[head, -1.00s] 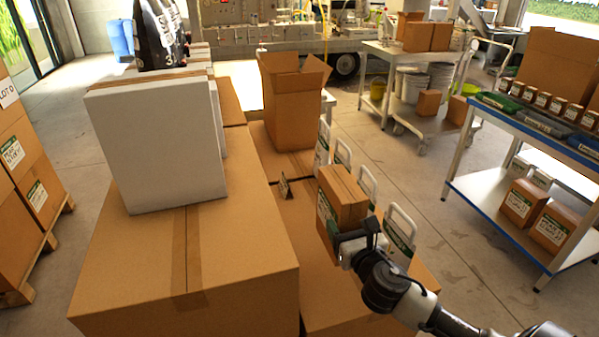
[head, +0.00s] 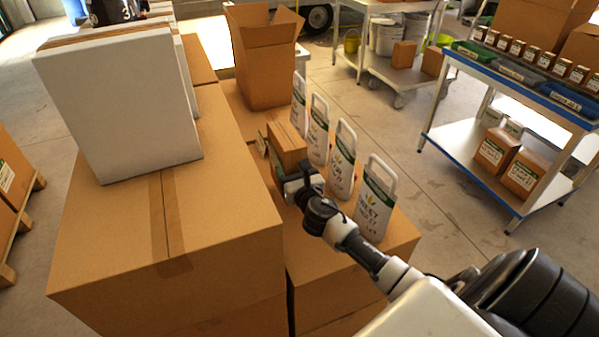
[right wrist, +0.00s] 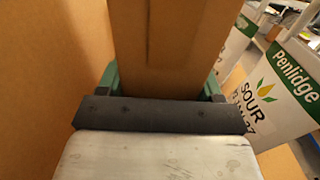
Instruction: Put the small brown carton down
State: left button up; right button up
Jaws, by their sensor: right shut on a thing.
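The small brown carton (head: 287,146) is in my right gripper (head: 284,172), in front of the row of white bags in the head view. In the right wrist view the carton (right wrist: 175,45) stands between the two green-edged fingers of the gripper (right wrist: 165,85), which are shut on it. The carton is over or on the lower cardboard boxes (head: 345,262); whether its base touches them is hidden. My left gripper is not in view.
Several white handled bags (head: 376,200) stand close to the carton's right. A taller cardboard box (head: 195,225) bearing white boxes (head: 120,110) rises on the left. An open carton (head: 263,60) stands behind. A blue-edged shelf cart (head: 470,170) is at right.

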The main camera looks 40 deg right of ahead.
notch_tip(320, 180, down, 4)
jog(key=shift+w+r+b, duration=0.1)
jog(key=shift+r+b, duration=0.15)
jog(key=shift+b, duration=0.6)
jog(key=shift+f, duration=0.1)
jog(key=shift+f, duration=0.1)
jog(key=o, duration=1.7)
jog(key=b+v, duration=0.1)
jog(key=v, duration=1.1)
